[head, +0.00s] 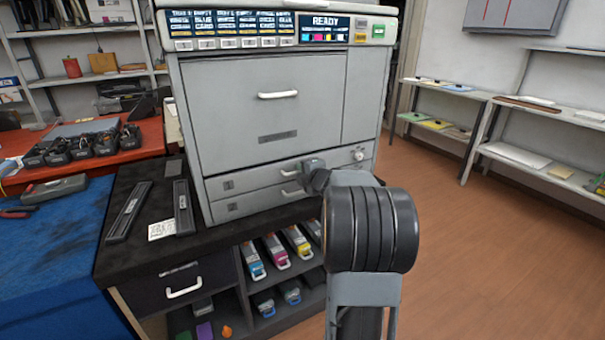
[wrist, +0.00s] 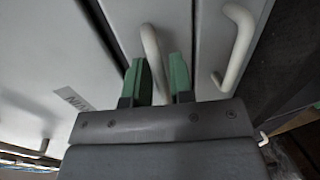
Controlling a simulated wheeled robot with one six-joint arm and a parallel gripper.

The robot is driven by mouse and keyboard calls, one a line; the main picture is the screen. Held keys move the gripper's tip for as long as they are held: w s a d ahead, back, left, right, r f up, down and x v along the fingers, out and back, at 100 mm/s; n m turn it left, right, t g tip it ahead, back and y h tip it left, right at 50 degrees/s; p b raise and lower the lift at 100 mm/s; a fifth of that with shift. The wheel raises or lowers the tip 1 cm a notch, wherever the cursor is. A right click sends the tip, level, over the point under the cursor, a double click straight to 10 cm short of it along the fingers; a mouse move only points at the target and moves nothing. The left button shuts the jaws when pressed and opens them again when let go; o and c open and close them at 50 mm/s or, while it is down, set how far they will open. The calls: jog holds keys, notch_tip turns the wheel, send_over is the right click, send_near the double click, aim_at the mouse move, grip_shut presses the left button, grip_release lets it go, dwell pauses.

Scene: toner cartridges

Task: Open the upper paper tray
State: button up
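The grey printer has two slim paper trays low on its front. The upper paper tray (head: 250,184) looks closed, and its pale handle (head: 292,193) is partly hidden behind my gripper (head: 306,166). In the wrist view the green fingertips of my gripper (wrist: 160,80) stand on either side of the upper tray's handle (wrist: 151,45). The fingers are apart, with a gap showing between the handle and the right finger. The lower tray (head: 245,206) is closed, and its handle (wrist: 237,45) shows right of the fingers in the wrist view.
A large front door (head: 262,105) with its own handle sits above the trays. The black cabinet (head: 110,245) under the printer holds several toner cartridges (head: 275,250) on open shelves. Two dark strips (head: 183,207) lie left of the printer. The floor (head: 480,250) at right is clear.

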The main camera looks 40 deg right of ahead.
jog(key=shift+w, duration=0.3)
grip_shut()
dwell(0.3)
